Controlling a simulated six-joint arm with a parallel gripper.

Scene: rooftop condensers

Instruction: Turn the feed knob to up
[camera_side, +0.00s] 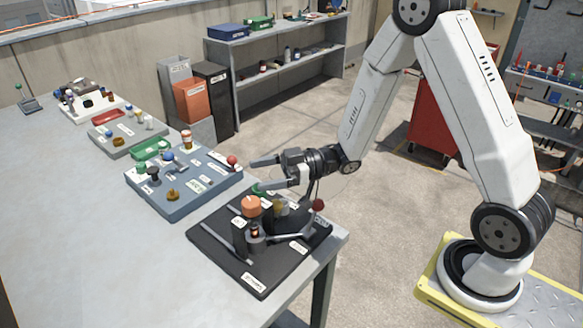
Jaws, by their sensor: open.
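No label is readable, so I cannot tell which knob is the feed knob or where it points. A black panel (222,250) lies at the near table corner, with an orange knob (251,206), a black post with an orange band (255,235), and a red ball (318,205). Left of it, a blue-grey panel (205,204) carries a brass knob (172,194), a black knob (153,174), a blue knob (168,156) and a red ball knob (232,160). My gripper (259,174) is open and empty, pointing left above the black panel's far edge. It hides part of that edge.
Farther panels, one grey-green (128,150) and one white (92,112), stand along the grey table (70,230). The table's left side is clear. Shelves (277,72), bins (192,100) and a red cabinet (435,118) stand behind on the floor.

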